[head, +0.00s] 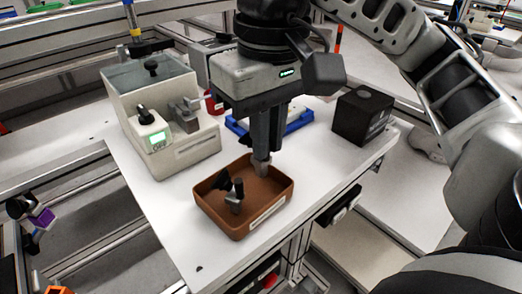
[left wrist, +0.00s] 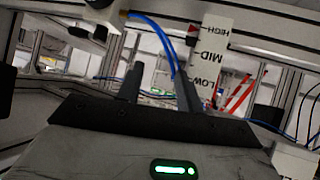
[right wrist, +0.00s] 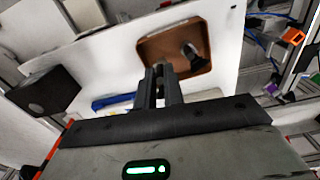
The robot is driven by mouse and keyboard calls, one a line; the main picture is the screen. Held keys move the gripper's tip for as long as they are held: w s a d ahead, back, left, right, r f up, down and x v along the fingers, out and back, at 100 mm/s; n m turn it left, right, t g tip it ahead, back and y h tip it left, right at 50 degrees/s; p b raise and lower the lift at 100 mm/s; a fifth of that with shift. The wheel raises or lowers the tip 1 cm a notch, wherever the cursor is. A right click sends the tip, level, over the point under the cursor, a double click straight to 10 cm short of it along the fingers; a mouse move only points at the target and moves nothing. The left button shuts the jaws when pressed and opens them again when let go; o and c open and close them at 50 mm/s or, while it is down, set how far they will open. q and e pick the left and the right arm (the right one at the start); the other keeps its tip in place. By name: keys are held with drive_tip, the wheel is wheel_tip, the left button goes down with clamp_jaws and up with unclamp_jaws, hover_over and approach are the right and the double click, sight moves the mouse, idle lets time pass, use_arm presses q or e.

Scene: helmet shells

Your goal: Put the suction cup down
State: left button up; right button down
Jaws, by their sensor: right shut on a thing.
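A brown tray (head: 279,207) stands on the white table. My right gripper (head: 264,152) points down over the tray's back edge, shut on a small grey suction cup (head: 262,168). The held cup also shows between the fingers in the right wrist view (right wrist: 158,72). I cannot tell whether it touches the tray floor. Another suction cup (head: 236,196), dark with a grey metal part, is in the front left part of the tray; it also shows in the right wrist view (right wrist: 191,54). My left gripper (left wrist: 157,85) is open and empty, outside the head view.
A grey-white machine (head: 160,115) with a green display stands left of the tray. A black box (head: 363,115) is at the table's right. A blue holder (head: 299,122) lies behind my right gripper. The table's front left (head: 180,220) is clear. A HIGH-MID-LOW label (left wrist: 211,55) is near my left gripper.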

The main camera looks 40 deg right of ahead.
drive_tip(key=shift+w+d+f, duration=0.15)
drive_tip(key=shift+w+f, duration=0.05)
drive_tip(key=shift+f, duration=0.15)
wheel_tip(320, 180, down, 3)
drive_tip(key=shift+w+d+f+b, duration=0.1)
drive_tip(key=shift+w+b, duration=0.05)
drive_tip(key=shift+b, duration=0.4)
use_arm(q)
drive_tip(key=shift+w+d, duration=0.15)
use_arm(e)
drive_tip(key=shift+f, duration=0.1)
drive_tip(key=shift+f, duration=0.15)
drive_tip(key=c, duration=1.5)
unclamp_jaws()
use_arm(q)
drive_tip(key=shift+f, duration=0.15)
